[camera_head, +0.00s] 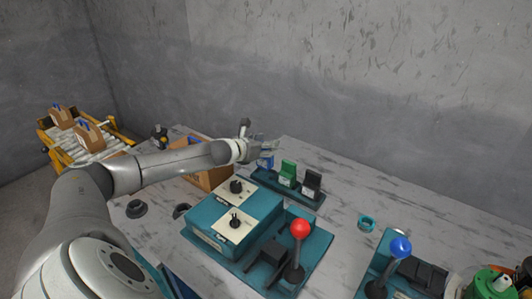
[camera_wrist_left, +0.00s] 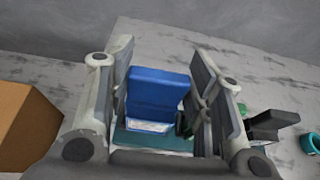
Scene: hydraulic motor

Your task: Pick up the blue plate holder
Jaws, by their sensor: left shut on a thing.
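The blue plate holder (camera_head: 266,161) is at the left end of a teal rack (camera_head: 290,187) in the head view, just below my left gripper (camera_head: 262,146). In the left wrist view, the blue plate holder (camera_wrist_left: 158,92) stands upright between the two fingers of my left gripper (camera_wrist_left: 163,72), with a white label low on its face. The gripper is shut on it. I cannot tell whether the holder still touches the rack. A green plate holder (camera_head: 288,170) and a black one (camera_head: 311,180) stand to its right on the rack. My right gripper is not in view.
A cardboard box (camera_head: 212,177) stands left of the rack. A teal control box (camera_head: 225,222) with knobs and a red-knobbed lever (camera_head: 299,230) are in front. A blue-knobbed lever (camera_head: 400,248) and a teal ring (camera_head: 366,223) are to the right. The tabletop behind the rack is clear.

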